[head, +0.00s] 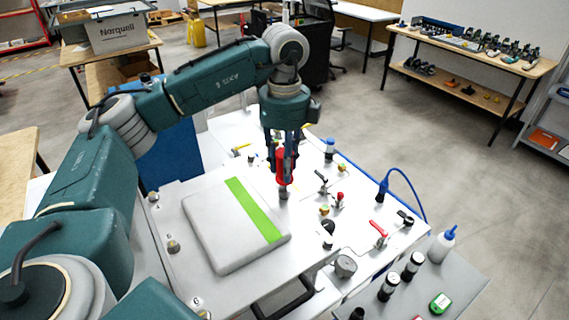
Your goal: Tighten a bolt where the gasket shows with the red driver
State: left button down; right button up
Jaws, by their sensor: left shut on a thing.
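My left gripper (283,150) points down over the white panel (170,285) and is shut on the red driver (283,168). The driver is upright, and its lower end is at a small grey fitting beside the far right corner of a grey cover (210,225) with a green stripe (254,210). I cannot tell whether the driver touches it. Bolt-like fittings stand along the panel's left side: one at the far end (153,196), one in the middle (173,245) and one near (197,301). I cannot make out a gasket at any of them. My right gripper is not in view.
Red-handled valves (378,230), knobs and a blue connector with a cable (383,188) crowd the panel's right side. A white bottle (441,246) and a green device (439,303) are on the grey surface at right. A wooden bench (470,55) with parts stands behind.

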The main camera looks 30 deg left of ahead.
pick_arm(q)
jog(key=m, duration=0.3)
jog(key=shift+m, duration=0.3)
jog(key=m, duration=1.2)
jog(key=c, duration=1.4)
grip_release()
jog(key=shift+c, duration=0.2)
jog(key=shift+c, duration=0.2)
